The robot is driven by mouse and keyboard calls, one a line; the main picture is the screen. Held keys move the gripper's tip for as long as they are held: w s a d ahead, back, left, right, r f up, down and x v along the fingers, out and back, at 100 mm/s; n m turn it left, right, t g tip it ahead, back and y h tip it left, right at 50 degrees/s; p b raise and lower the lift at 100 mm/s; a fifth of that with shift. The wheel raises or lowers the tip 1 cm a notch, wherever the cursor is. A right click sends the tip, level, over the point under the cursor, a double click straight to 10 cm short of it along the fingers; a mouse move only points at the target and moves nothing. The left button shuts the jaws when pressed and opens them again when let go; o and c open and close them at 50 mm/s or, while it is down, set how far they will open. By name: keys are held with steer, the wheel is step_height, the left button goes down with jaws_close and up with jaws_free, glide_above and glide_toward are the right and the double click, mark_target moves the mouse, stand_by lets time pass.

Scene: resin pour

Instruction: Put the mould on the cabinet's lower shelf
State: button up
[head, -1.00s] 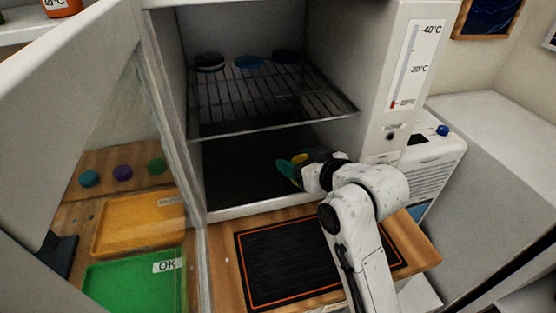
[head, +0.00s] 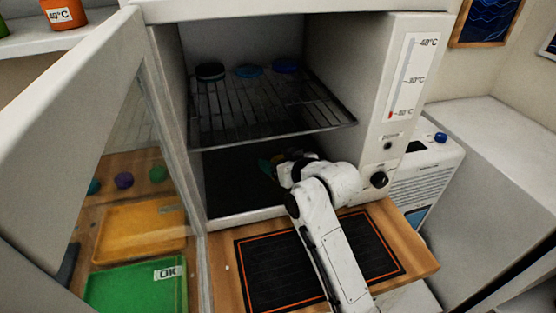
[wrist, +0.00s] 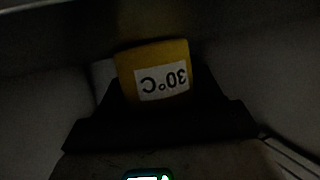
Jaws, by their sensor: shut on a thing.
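The mould (wrist: 152,72) is yellow with a white "30°C" label that shows upside down in the wrist view. My gripper (head: 277,162) is inside the open cabinet, under the wire shelf and over the dark lower shelf (head: 232,188). It is shut on the mould. In the head view only a small dark green and yellow bit (head: 265,165) shows at the gripper's tip, in shadow. My wrist hides the rest. I cannot tell whether the mould touches the lower shelf.
The wire shelf (head: 245,135) above holds several dark and blue round pieces at its back. The glass door (head: 120,150) stands open at left. The cabinet's right wall is close to my arm. A black mat (head: 270,275) with an orange border lies in front, under my arm.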

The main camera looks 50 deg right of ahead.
steer(key=shift+f, duration=0.15)
steer(key=o, duration=1.1)
steer(key=shift+r, duration=0.3)
steer(key=v, duration=1.2)
steer(key=shift+f, duration=0.2)
